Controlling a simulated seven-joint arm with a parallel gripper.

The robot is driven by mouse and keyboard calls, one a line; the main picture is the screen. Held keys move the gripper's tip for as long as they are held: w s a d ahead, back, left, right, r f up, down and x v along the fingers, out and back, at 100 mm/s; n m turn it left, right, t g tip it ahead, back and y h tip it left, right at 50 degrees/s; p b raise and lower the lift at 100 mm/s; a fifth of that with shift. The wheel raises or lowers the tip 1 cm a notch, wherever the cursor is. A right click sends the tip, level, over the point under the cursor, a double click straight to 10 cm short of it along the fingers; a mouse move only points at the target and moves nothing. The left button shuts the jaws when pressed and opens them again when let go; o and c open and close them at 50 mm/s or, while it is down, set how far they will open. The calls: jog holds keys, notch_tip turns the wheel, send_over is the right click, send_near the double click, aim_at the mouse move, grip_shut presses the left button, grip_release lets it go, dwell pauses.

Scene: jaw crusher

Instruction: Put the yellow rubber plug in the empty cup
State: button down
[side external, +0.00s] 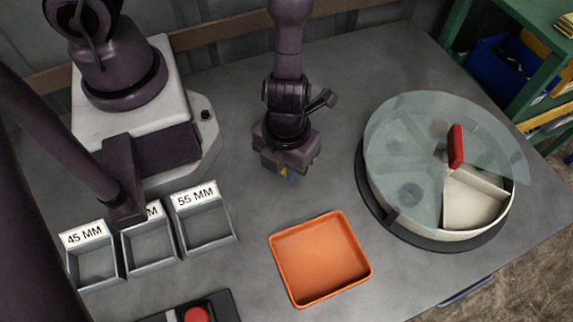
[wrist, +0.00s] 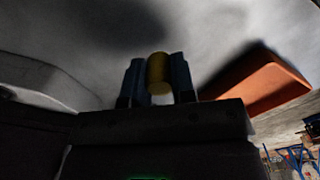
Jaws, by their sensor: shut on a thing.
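The yellow rubber plug (wrist: 159,72) is a small cylinder held between the two fingers of my gripper (wrist: 160,82) in the wrist view. In the side external view my gripper (side external: 284,174) points down above the grey bench, behind the orange tray, with only a speck of yellow showing at its fingers. A round pale container (side external: 475,206) stands at the right, divided into compartments under a clear lid (side external: 405,140) with a red handle (side external: 456,147). The lid leaves a front right compartment uncovered. A faint round shape shows through the lid; I cannot tell which thing is the empty cup.
The orange tray (side external: 320,258) is empty; it also shows in the wrist view (wrist: 262,84). Three grey bins stand at left, including 45 MM (side external: 95,270) and 55 MM (side external: 207,228); the middle label is partly hidden. A red button (side external: 197,314) is at the front.

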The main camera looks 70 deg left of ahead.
notch_tip(320, 180, up, 8)
jog(key=shift+f, duration=0.1)
jog(key=shift+s+d+f, duration=0.1)
jog(key=shift+s+d, duration=0.05)
jog(key=shift+s, duration=0.05)
jog(key=w+d+r+n, duration=0.25)
jog(key=w+d, duration=0.25)
jog(key=w, duration=0.3)
jog(key=w+d+r+n, duration=0.25)
jog(key=w+d, duration=0.25)
jog(key=w, duration=0.3)
send_over(466, 210)
jog(key=shift+m, duration=0.3)
jog(key=f, duration=0.8)
jog(key=shift+s+a+f, duration=0.1)
jog(key=shift+s+f, duration=0.25)
jog(key=shift+f, duration=0.05)
jog(key=shift+w+f, duration=0.25)
jog(key=shift+f, duration=1.65)
jog(key=shift+f, duration=0.1)
